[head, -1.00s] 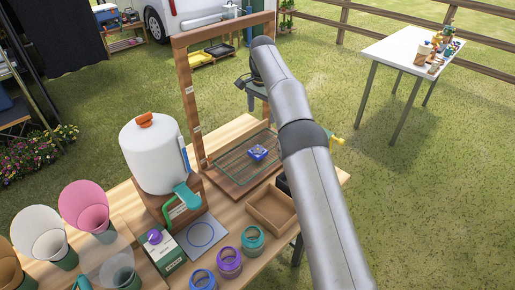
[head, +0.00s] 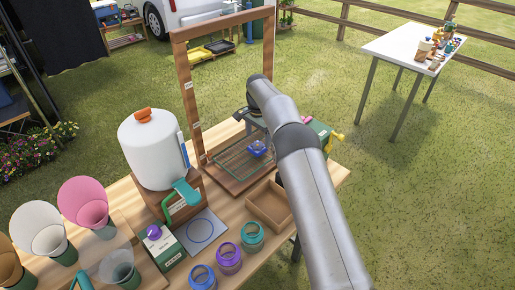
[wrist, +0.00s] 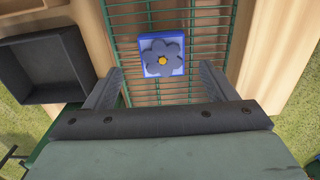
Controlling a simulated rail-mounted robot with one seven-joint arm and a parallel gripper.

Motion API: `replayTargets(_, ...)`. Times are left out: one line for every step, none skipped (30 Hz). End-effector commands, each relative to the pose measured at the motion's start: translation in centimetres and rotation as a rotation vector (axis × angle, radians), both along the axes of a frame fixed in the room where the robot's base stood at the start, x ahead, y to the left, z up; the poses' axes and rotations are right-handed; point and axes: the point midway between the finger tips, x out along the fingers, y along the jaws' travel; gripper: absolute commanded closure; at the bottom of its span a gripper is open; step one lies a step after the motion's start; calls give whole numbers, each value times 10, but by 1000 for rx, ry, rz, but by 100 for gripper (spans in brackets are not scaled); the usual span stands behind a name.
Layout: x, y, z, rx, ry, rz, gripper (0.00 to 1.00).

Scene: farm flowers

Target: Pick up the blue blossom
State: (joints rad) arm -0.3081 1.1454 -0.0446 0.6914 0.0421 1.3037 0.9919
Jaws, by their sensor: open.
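The blue blossom (wrist: 163,60) is a flat blue flower with a yellow centre on a blue square base. It lies on the green wire rack (wrist: 195,20) and also shows in the head view (head: 258,149). My gripper (wrist: 160,78) is open, its two fingers spread to either side in the wrist view. The blossom lies just ahead of the fingertips, roughly centred between them, and nothing is held. In the head view, my arm partly hides the area right of the rack.
A wooden frame (head: 190,92) stands around the rack. An open tray (head: 268,206) sits close to its near right side. A white dispenser (head: 153,150) stands to the left, and several coloured jars (head: 228,259) stand at the front.

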Motion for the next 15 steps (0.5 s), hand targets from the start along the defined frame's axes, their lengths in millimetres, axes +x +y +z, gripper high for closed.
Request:
replayTargets(-1,2,-5,-1,5,1,22)
replayTargets(-2,3,-10,-1,5,1,22)
replayTargets(-2,4,-16,-2,7,1,22)
replayTargets(-2,5,-20,-2,6,1,22)
replayTargets(-3,6,-25,-2,6,1,22)
replayTargets(-2,5,-32,-2,6,0,22)
replayTargets(-2,5,-35,-2,4,0,22)
replayTargets(-2,5,-38,-1,3,0,22)
replayTargets(-2,5,-42,-1,3,0,22)
replayTargets(-2,5,-44,-1,3,0,22)
replayTargets(-2,5,-45,-1,3,0,22)
replayTargets(-2,5,-46,-1,2,0,22)
replayTargets(-1,5,-47,-1,2,0,22)
replayTargets(-1,5,-47,-1,2,0,22)
replayTargets(-1,5,-47,-1,2,0,22)
